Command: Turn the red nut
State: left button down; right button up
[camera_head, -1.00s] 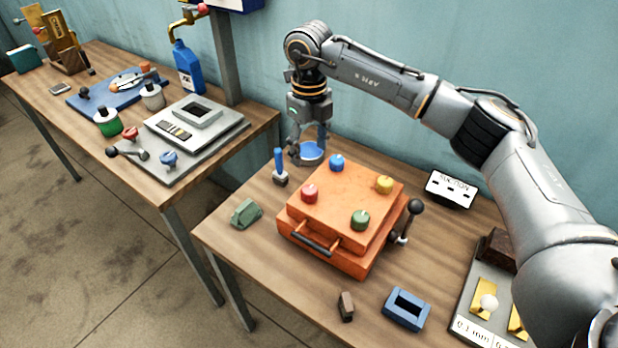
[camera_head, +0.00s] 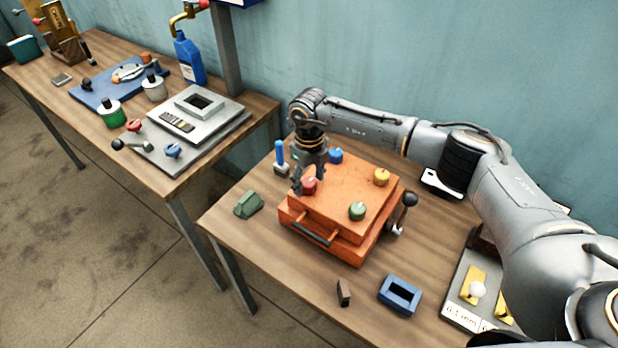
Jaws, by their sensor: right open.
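The red nut (camera_head: 310,186) sits on the left part of the orange box's lid (camera_head: 338,200). A blue nut (camera_head: 336,155), a yellow nut (camera_head: 381,177) and a green nut (camera_head: 357,211) sit on the same lid. My right gripper (camera_head: 303,184) points down at the red nut, with its fingers open around or just beside it. The gripper partly covers the nut, so I cannot tell whether they touch. My left gripper is not in view.
The box has a front handle (camera_head: 310,233) and a side lever with a black knob (camera_head: 409,199). A blue-handled tool (camera_head: 280,156), a green block (camera_head: 248,204) and a blue frame (camera_head: 400,295) lie around it. Another table (camera_head: 190,165) stands at the left.

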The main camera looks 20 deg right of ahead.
jog(key=shift+c, duration=1.2)
jog(key=c, duration=0.9)
jog(key=shift+c, duration=0.2)
